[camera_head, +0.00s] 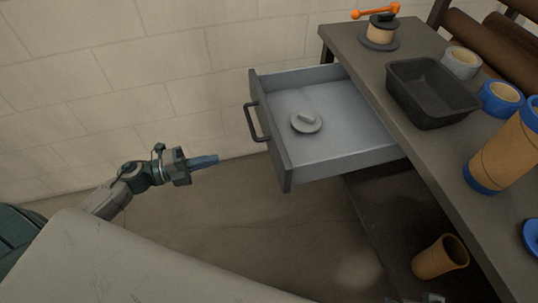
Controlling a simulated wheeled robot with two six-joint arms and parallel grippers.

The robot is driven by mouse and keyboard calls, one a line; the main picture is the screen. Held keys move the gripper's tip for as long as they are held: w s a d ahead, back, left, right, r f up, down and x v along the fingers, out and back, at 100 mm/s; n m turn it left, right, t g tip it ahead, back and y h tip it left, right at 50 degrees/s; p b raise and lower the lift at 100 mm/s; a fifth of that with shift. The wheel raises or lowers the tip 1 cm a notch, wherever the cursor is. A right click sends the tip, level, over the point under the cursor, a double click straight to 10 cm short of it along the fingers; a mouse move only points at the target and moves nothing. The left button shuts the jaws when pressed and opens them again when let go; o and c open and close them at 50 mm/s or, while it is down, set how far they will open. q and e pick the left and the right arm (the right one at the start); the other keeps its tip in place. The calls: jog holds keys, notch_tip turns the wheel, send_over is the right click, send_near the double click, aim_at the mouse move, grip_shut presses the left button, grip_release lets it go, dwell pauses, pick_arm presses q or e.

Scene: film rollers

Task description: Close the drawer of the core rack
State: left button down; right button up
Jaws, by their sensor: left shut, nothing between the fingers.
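The grey drawer (285,150) of the core rack (400,120) stands pulled far out to the left, under the worktop. Its dark bar handle (251,122) is on the front panel at the left. A small round pale-grey piece with a raised grip (306,122) lies inside the drawer. My left gripper (212,160) is shut and empty, to the left of the drawer front and a little lower in the picture. It appears apart from the handle and the panel.
The worktop holds a black bin (432,90), tape rolls (501,98), a tan roll with blue ends (505,152) and an orange-handled device (380,28). A tan cup-like core (440,257) stands below. A pale surface (130,265) fills the lower left. Floor shows beneath the drawer.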

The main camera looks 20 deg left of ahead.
pick_arm(q)
jog(key=d, duration=0.1)
send_near(272, 147)
jog(key=p+x, duration=0.1)
jog(key=x, duration=0.4)
jog(key=shift+w+d+f, duration=0.15)
jog(key=shift+w, duration=0.1)
jog(key=shift+w+d, duration=0.35)
jog(key=shift+d, duration=0.2)
jog(key=shift+f, duration=0.1)
pick_arm(e)
jog(key=shift+g, duration=0.3)
jog(key=x, duration=0.4)
jog(key=shift+w+d+f, duration=0.1)
jog(key=shift+f, duration=0.1)
pick_arm(q)
jog(key=shift+d+p, duration=0.1)
jog(key=shift+p, duration=0.2)
pick_arm(e)
jog(key=shift+r, duration=0.1)
